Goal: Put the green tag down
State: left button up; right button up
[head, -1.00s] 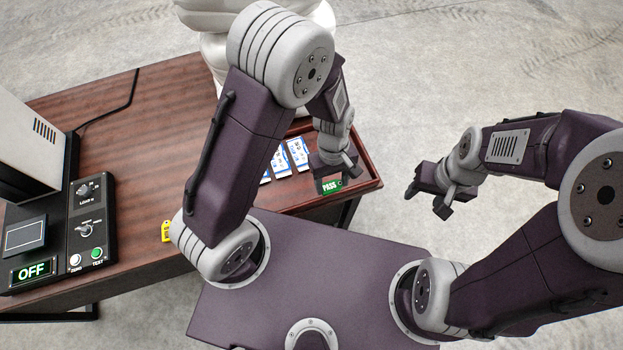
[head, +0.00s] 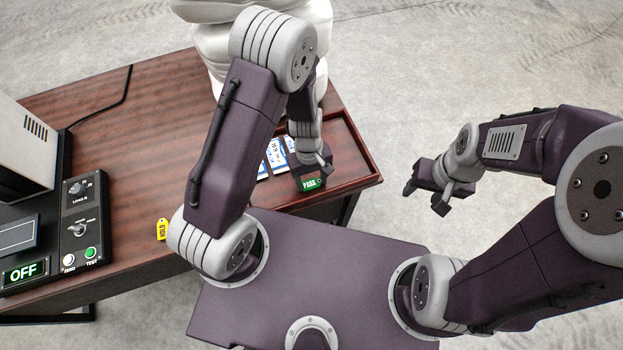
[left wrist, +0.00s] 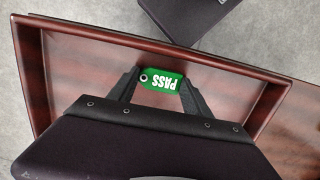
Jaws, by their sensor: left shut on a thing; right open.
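The green tag (head: 312,184), marked PASS, is held in my left gripper (head: 313,178) over the wooden tray (head: 350,158) at the table's right end. In the left wrist view the green tag (left wrist: 163,80) sits between the two dark fingertips of my left gripper (left wrist: 161,84), with the tray (left wrist: 110,62) behind it. I cannot tell whether the tag touches the tray floor. My right gripper (head: 440,190) is open and empty, off to the right above the concrete floor.
White and blue cards (head: 277,156) lie in the tray, left of my left gripper. A yellow HOLD tag (head: 162,229) lies on the table (head: 130,150). A control box reading OFF (head: 25,271) stands at left. White rounded bulk (head: 290,40) is behind the arm.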

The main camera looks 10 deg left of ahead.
aim_at(309, 179)
pick_arm(q)
jog(key=o, duration=1.3)
jog(key=shift+f, duration=0.1)
notch_tip(309, 179, up, 12)
jog(key=w+p, duration=0.1)
jog(key=p, duration=0.2)
jog(key=s+a+r+m, duration=0.1)
jog(key=a+r+m, duration=0.1)
jog(key=s+a+r+m+t, duration=0.1)
jog(key=s+a+m, duration=0.1)
jog(key=a, duration=0.1)
jog(key=s+a+r+m+t, duration=0.1)
jog(key=a+r+m, duration=0.1)
jog(key=a, duration=0.1)
jog(key=shift+s+a+r+m+y, duration=0.2)
jog(key=shift+r+m+y, duration=0.1)
jog(key=shift+r, duration=0.05)
jog(key=shift+s, duration=0.1)
